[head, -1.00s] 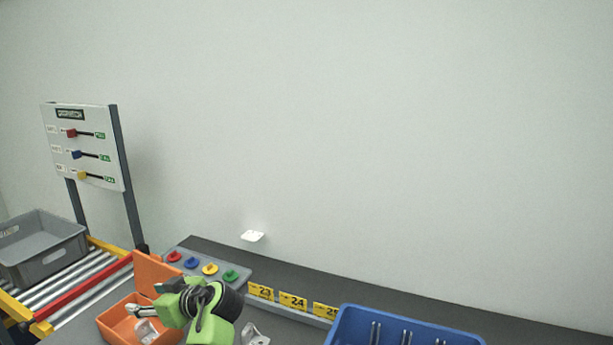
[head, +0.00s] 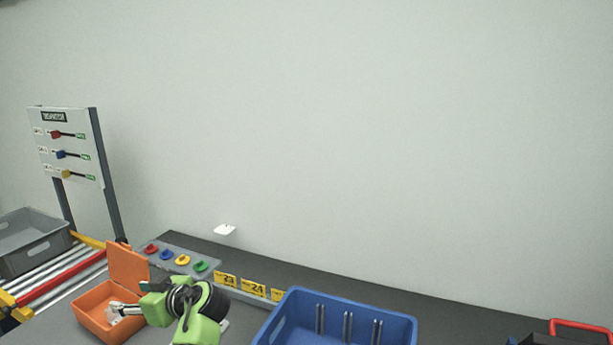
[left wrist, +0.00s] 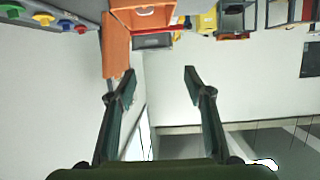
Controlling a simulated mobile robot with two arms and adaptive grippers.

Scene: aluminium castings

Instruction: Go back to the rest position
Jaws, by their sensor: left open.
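My left gripper (head: 118,309) is at the lower left of the head view, its fingers pointing left over the open orange box (head: 91,318). In the left wrist view its two fingers (left wrist: 160,75) are wide apart with nothing between them. The orange box also shows at the top of that view (left wrist: 145,18). I cannot tell from the head view how high the fingers are above the box. A pale piece beside the fingertips is too small to make out. My right gripper is in neither view.
A blue crate (head: 285,307) with upright metal pins stands right of my left arm. Behind are a button panel (head: 215,259) and yellow number labels (head: 258,289). A roller conveyor with a grey bin (head: 30,243) is far left. A red-handled dark object (head: 582,325) is lower right.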

